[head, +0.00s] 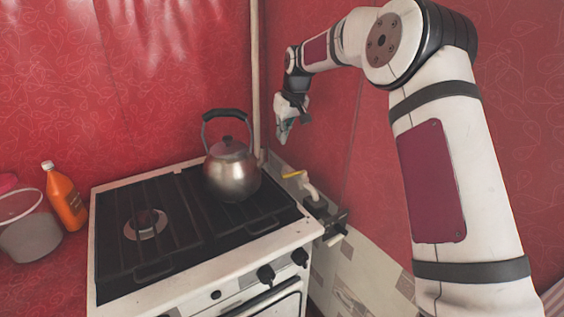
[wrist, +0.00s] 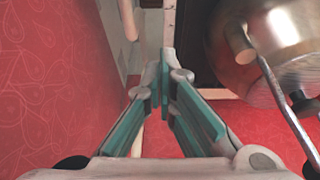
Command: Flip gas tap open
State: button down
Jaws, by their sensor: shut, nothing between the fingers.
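The gas tap's yellow handle (head: 293,175) is in the head view, on the pipework behind the stove's right rear corner, beside the wall. The handle looks roughly level, but it is small and its exact angle is hard to tell. My gripper (head: 283,138) hangs above the handle and slightly left of it, pointing down, apart from it. In the wrist view my gripper (wrist: 166,62) has its teal-padded fingers brought together at the tips, with nothing held. I cannot make out the yellow handle in the wrist view; the fingers may hide it.
A metal kettle (head: 232,170) stands on the stove (head: 170,268), close to the gripper's left; it also shows in the wrist view (wrist: 285,25). A vertical pipe (head: 255,75) runs up the corner. An orange bottle (head: 66,198) and grey bucket (head: 30,235) are far left.

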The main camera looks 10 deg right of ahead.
aim_at(293, 175)
notch_tip(293, 175, down, 10)
jog(key=p, duration=0.1)
jog(key=shift+s+p, duration=0.3)
dwell(0.6)
